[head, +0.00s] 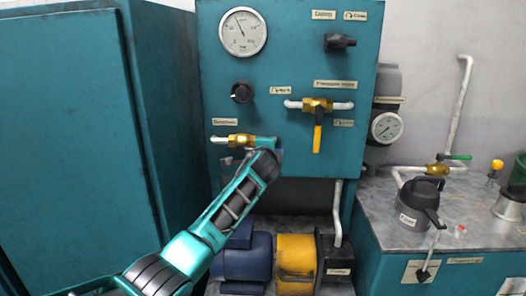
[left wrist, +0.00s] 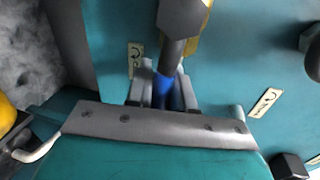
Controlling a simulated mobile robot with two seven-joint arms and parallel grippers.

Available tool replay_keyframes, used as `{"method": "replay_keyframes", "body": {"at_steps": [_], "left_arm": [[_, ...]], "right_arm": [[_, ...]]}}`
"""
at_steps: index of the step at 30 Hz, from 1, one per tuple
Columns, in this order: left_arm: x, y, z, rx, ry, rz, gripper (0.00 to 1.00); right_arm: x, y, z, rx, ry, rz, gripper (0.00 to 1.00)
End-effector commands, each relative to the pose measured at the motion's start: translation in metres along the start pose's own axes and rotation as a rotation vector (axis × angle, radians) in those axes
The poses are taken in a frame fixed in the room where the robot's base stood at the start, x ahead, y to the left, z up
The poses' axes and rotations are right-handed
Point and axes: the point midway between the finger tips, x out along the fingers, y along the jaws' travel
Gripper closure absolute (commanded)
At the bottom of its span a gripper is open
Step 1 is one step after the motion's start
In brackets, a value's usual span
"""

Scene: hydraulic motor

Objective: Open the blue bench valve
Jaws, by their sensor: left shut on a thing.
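The blue bench valve is on the lower left of the teal panel (head: 290,75). In the head view its brass body (head: 238,140) shows on a short pipe, and my left arm covers its handle. In the left wrist view the blue handle (left wrist: 163,93) lies between the fingers of my left gripper (left wrist: 163,82), which is shut on it. A dark shaft and a bit of brass show just beyond the fingers. My right gripper is in neither view.
A yellow-handled valve (head: 317,130) sits to the right on the panel, with a black knob (head: 242,92) and a gauge (head: 243,33) above. A blue motor (head: 242,258) is below. A grey bench (head: 465,205) holds a green-handled valve (head: 440,168) and a dark can (head: 421,200).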

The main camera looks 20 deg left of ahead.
Motion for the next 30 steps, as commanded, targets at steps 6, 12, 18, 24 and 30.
{"method": "replay_keyframes", "body": {"at_steps": [6,12,18,24,30], "left_arm": [[-0.0012,-0.0063,0.0001,-0.072,0.014,-0.002,1.0],[-0.0013,-0.0073,0.0002,-0.094,0.019,-0.002,1.0],[-0.0013,-0.0075,0.0003,-0.098,0.019,-0.003,1.0],[-0.0013,-0.0079,0.0004,-0.098,0.019,-0.004,0.74],[-0.0012,-0.0072,0.0005,-0.095,0.018,-0.003,0.57]], "right_arm": [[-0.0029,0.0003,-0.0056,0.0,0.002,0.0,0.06],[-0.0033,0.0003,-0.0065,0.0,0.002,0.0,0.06],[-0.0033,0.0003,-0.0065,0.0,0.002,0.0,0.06],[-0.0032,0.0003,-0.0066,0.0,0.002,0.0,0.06],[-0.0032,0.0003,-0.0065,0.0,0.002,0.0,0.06]]}}
